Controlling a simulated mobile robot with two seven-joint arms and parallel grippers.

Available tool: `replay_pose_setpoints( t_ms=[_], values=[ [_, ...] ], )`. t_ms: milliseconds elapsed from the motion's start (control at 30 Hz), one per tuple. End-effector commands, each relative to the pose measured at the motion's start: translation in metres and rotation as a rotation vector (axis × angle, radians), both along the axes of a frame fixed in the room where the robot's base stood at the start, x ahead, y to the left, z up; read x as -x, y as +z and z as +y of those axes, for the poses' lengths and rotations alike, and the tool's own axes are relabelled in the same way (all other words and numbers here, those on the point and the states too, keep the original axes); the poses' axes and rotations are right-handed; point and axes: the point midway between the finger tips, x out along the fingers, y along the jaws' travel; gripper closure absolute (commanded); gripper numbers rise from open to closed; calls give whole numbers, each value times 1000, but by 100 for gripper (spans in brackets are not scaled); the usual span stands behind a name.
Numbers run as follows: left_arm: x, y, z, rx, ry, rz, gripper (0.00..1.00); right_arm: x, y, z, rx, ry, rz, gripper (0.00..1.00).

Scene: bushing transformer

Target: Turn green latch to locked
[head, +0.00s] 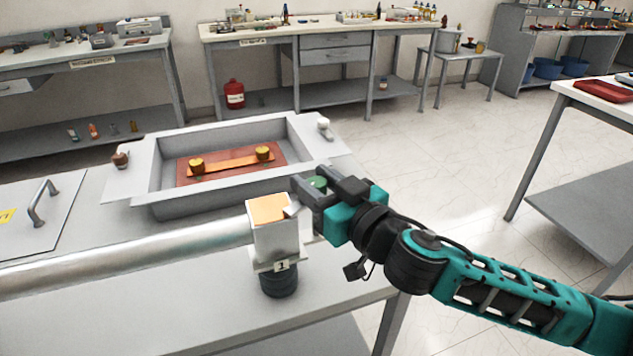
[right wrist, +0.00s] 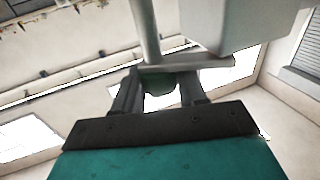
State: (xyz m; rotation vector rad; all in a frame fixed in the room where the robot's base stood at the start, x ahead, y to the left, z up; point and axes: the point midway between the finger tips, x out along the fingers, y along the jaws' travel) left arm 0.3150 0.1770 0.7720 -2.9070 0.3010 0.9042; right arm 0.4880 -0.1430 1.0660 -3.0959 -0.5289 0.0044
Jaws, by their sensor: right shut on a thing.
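The green latch (head: 318,183) shows as a small green knob between the fingers of my right gripper (head: 308,190). My right gripper is shut on it, just right of the white box with an orange top (head: 268,209). In the right wrist view the green latch (right wrist: 159,84) sits between the two fingers (right wrist: 157,92), below a pale bar and rod. Most of the latch is hidden by the fingers, so I cannot tell its turn angle. My left gripper is not in view.
A grey open tank (head: 170,204) holding a copper bar with two brass posts (head: 232,163) stands behind. A long metal tube (head: 130,258) runs left from the white box. A panel with a handle (head: 42,204) lies at left.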

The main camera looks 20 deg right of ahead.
Motion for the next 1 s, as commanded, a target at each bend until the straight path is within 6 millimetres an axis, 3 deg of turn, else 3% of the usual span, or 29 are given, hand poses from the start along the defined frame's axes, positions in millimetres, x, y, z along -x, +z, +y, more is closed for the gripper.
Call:
replay_pose_setpoints(
  t_ms=[500, 1000],
  values=[
    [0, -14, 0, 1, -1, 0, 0, 0, -2, 1, -5, -356, 3, 89],
    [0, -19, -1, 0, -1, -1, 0, -1, 1, -1, 2, -463, -3, 89]
  ],
)
